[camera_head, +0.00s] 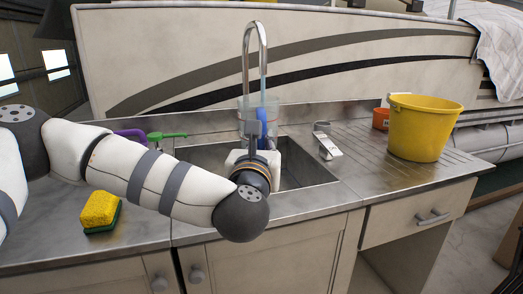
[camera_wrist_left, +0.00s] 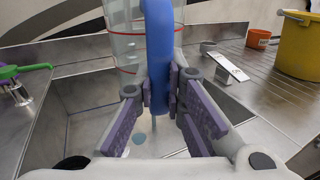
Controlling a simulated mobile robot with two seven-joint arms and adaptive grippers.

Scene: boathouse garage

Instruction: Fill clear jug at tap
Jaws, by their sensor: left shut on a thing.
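The clear jug (camera_head: 243,122) is held upright over the sink (camera_head: 300,168), below the curved metal tap (camera_head: 262,50). The tap's outlet is at the jug's mouth in the head view. My left gripper (camera_wrist_left: 162,88) is shut on the jug's blue handle (camera_wrist_left: 159,45). In the left wrist view the jug's clear wall (camera_wrist_left: 127,45) with red lines shows behind the handle. My arm hides part of the gripper in the head view. I cannot tell how much water is in the jug. My right gripper is not in view.
A yellow bucket (camera_head: 420,128) and a small orange pot (camera_head: 381,118) stand on the ribbed drainer at right. A yellow-green sponge (camera_head: 100,211) lies on the left counter. Green (camera_head: 167,135) and purple (camera_head: 132,136) items are near the sink's left. The front right counter is clear.

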